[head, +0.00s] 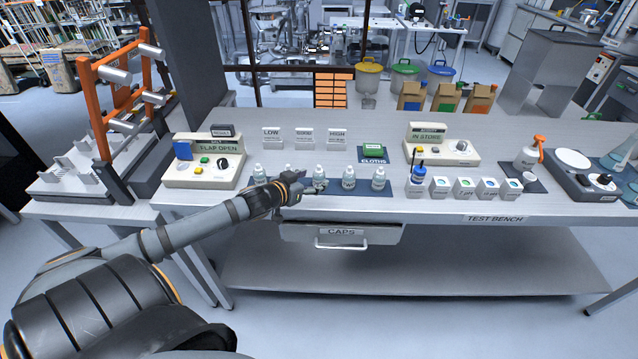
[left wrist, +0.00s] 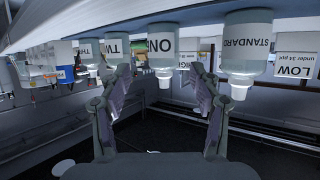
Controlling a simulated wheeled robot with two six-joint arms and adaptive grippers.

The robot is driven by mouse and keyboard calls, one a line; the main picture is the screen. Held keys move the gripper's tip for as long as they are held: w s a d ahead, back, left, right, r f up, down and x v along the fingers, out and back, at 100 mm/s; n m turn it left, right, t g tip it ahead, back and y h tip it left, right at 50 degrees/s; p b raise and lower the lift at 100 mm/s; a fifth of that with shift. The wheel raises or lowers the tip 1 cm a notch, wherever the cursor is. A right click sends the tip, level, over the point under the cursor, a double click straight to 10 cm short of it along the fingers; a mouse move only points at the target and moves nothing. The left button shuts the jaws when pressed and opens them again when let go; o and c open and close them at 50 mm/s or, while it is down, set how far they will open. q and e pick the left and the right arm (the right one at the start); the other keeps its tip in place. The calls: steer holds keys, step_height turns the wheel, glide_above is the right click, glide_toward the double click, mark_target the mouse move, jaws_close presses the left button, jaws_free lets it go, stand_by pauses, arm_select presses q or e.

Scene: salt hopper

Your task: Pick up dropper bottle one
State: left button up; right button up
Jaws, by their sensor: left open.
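Dropper bottle one (head: 320,177) is a small white bottle with a pale nozzle, standing upright in a row on the bench mat. The left wrist view is upside down and shows its label ONE (left wrist: 160,46) clearly. My left gripper (head: 306,184) is open at the front of the row, close to this bottle. In the left wrist view the fingers (left wrist: 160,76) stand apart on either side of the bottle's nozzle; I cannot tell whether they touch it. The standard bottle (left wrist: 246,45) stands on one side and bottle two (left wrist: 115,48) on the other. My right gripper is not seen.
Bottle three (head: 378,178) ends the row at right. A flap control box (head: 203,172) stands left, low and high signs (head: 271,138) behind, and small cartons (head: 464,187) right. The caps drawer (head: 342,235) juts below the bench edge.

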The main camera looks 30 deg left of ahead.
mark_target(315, 178)
arm_select(q)
steer(key=b+x, duration=0.2)
steer(key=x, duration=0.1)
steer(key=b+x, duration=0.1)
steer(key=shift+w+a+f, duration=0.1)
steer(key=shift+a+f, duration=0.2)
steer(key=shift+f, duration=0.05)
steer(key=shift+w+d+f, duration=0.1)
steer(key=shift+w+f, duration=0.05)
steer(key=shift+w, duration=0.25)
steer(key=shift+s, duration=0.1)
steer(key=c, duration=1.3)
steer(key=shift+o, duration=0.2)
